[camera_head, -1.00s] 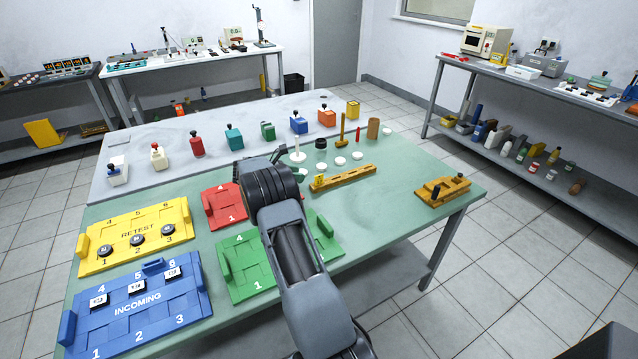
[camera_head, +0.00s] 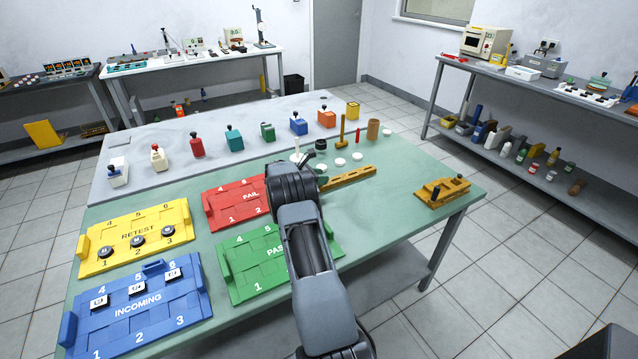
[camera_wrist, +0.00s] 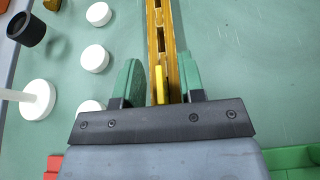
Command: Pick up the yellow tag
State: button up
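The yellow tag (camera_wrist: 161,88) stands upright at the near end of the long wooden rail (camera_wrist: 166,22) in the wrist view. My gripper (camera_wrist: 162,76) is open, with one green fingertip on each side of the tag. A gap shows between the tag and each fingertip, so neither appears to touch it. In the head view the rail (camera_head: 350,177) lies on the green bench top, and my arm hides its left end and the tag.
White discs (camera_wrist: 95,58), a black cup (camera_wrist: 27,30) and a white post on a round base (camera_wrist: 40,98) stand left of the rail. A wooden block (camera_head: 443,190) sits at the right edge.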

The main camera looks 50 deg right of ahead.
jog(key=shift+c, duration=0.4)
grip_shut()
jog(key=shift+r, duration=0.15)
